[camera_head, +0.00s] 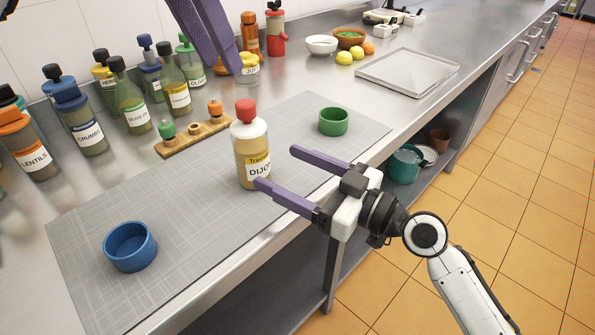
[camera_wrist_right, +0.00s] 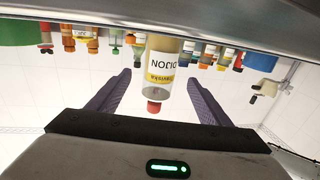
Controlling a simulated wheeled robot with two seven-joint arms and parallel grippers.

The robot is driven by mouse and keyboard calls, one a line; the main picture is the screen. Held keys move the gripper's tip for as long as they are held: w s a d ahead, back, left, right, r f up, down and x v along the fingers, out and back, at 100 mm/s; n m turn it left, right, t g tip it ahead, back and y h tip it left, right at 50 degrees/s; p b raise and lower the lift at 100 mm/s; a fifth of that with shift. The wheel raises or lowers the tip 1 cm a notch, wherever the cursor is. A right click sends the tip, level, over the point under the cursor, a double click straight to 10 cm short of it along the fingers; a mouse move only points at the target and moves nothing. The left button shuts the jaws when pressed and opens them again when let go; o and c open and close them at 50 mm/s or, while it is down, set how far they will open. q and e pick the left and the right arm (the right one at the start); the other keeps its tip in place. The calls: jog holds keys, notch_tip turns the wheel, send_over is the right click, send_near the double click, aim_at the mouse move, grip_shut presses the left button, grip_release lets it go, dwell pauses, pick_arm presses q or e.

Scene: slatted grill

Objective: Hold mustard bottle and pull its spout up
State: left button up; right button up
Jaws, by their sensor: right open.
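The mustard bottle (camera_head: 249,150) is clear with yellow contents, a DIJON label and a red spout cap (camera_head: 246,111). It stands upright on the grey mat. My right gripper (camera_head: 275,167) is open and empty just right of the bottle, its near fingertip overlapping the bottle's lower edge in the head view. In the right wrist view, which is upside down, the bottle (camera_wrist_right: 165,65) lines up between the two spread purple fingers. My left gripper (camera_head: 221,60) hangs at the top, behind and above the bottle; its fingers appear side by side and their gap is unclear.
A green cup (camera_head: 333,121) and a blue cup (camera_head: 130,247) stand on the mat (camera_head: 190,215). A wooden holder (camera_head: 195,135) with small shakers lies behind the bottle. Several labelled bottles line the wall. A metal tray (camera_head: 407,72) lies further back. The counter edge runs below my right gripper.

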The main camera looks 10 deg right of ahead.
aim_at(251, 153)
jog(key=x, duration=0.8)
jog(key=shift+w+a, duration=0.25)
jog(key=shift+w, duration=0.1)
jog(key=c, duration=1.5)
jog(key=o, duration=0.6)
jog(key=c, duration=0.4)
jog(key=shift+o, duration=0.2)
pick_arm(q)
jog(key=shift+o, duration=0.2)
